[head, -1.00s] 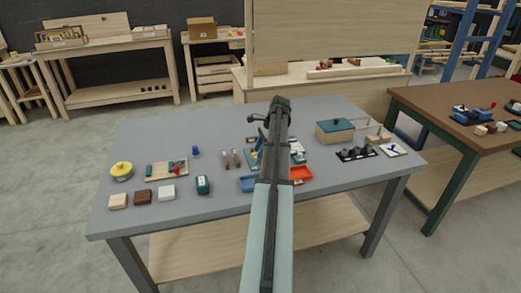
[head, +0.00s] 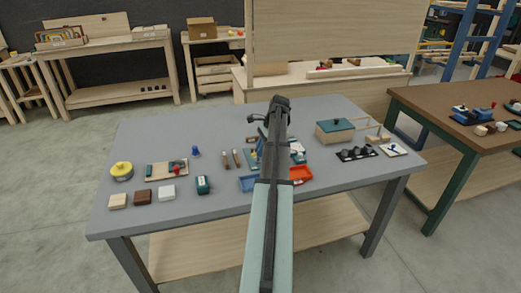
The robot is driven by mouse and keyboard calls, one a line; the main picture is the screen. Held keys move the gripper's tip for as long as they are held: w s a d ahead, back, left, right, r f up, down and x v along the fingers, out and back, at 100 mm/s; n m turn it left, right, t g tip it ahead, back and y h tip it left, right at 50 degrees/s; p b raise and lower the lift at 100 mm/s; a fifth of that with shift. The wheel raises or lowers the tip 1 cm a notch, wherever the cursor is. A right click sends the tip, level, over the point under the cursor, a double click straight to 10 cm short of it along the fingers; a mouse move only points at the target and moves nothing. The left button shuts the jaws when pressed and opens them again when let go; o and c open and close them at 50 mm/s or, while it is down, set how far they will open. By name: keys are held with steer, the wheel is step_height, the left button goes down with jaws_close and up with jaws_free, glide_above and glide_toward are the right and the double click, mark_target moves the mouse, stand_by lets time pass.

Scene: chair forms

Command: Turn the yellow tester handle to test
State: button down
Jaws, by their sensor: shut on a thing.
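A teal fixture stands on the grey table, mostly hidden behind my arm. Its left side shows with a small yellow part (head: 254,159), and I cannot tell whether that is the tester handle. A round yellow piece (head: 121,170) sits apart at the table's left end. My arm reaches over the table from the front, and its dark far end is above the fixture. My gripper's fingers are hidden behind the arm, so what they touch does not show.
A blue tray (head: 248,184) and an orange tray (head: 300,174) flank my arm. Small blocks, brown-handled tools (head: 231,159) and a teal bottle-like piece (head: 203,185) lie left. A teal-topped wooden box (head: 336,131) and a black rack (head: 357,154) stand right.

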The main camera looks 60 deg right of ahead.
steer(key=n, duration=0.1)
steer(key=n+g, duration=0.1)
steer(key=n, duration=0.1)
steer(key=n+y, duration=0.1)
steer(key=shift+w+d+n+g, duration=0.2)
steer(key=shift+w+n+g, duration=0.1)
steer(key=shift+n, duration=0.1)
steer(key=n+g, duration=0.1)
steer(key=n, duration=0.3)
steer(key=shift+w+n+g, duration=0.1)
steer(key=shift+n+g, duration=0.2)
steer(key=shift+g, duration=0.1)
steer(key=shift+a, duration=0.1)
steer(key=shift+f, duration=0.1)
steer(key=c, duration=1.2)
jaws_free()
steer(key=shift+o, duration=0.2)
